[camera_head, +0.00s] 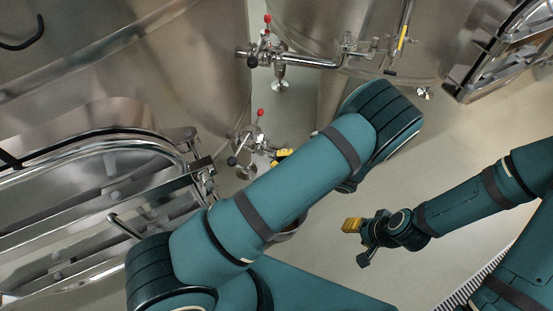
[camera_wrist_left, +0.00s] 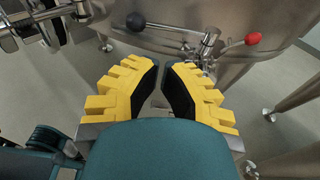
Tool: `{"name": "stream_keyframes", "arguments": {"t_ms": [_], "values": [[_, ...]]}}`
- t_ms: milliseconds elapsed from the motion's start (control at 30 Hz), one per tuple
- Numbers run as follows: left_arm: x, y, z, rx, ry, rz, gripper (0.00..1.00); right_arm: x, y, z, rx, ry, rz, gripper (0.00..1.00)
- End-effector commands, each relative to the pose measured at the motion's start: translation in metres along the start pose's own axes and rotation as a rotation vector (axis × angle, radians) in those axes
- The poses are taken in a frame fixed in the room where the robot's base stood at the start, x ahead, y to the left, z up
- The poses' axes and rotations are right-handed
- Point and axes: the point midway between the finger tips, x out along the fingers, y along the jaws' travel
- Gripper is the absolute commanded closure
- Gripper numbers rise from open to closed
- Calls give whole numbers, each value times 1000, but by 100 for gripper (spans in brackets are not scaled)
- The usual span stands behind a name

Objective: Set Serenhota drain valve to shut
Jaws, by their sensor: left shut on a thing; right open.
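A small steel valve (camera_head: 256,141) with a red knob (camera_head: 261,112) and a black knob (camera_head: 231,161) sits low between the vats. In the left wrist view, a valve (camera_wrist_left: 207,42) shows with a red knob (camera_wrist_left: 253,38) and a black knob (camera_wrist_left: 135,21) beyond the fingertips. No name label is readable. My left gripper (camera_head: 281,155), mostly hidden behind my forearm, is beside the lower valve. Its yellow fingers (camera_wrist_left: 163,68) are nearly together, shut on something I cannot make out. My right gripper (camera_head: 358,242) is open, low and away from the valves.
A similar valve (camera_head: 266,49) with red and black knobs sits higher on a horizontal pipe (camera_head: 312,62). Large steel vats (camera_head: 175,70) fill the back. A hatch frame (camera_head: 110,150) juts out at the left. Floor (camera_head: 450,150) is clear around the right gripper.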

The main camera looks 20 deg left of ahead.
Motion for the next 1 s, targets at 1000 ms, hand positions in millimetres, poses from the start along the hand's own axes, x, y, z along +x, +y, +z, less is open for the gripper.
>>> {"name": "stream_keyframes", "arguments": {"t_ms": [1000], "values": [[111,0,-1,0,3,2,100,15,6,-2,-1,9,0,53]]}}
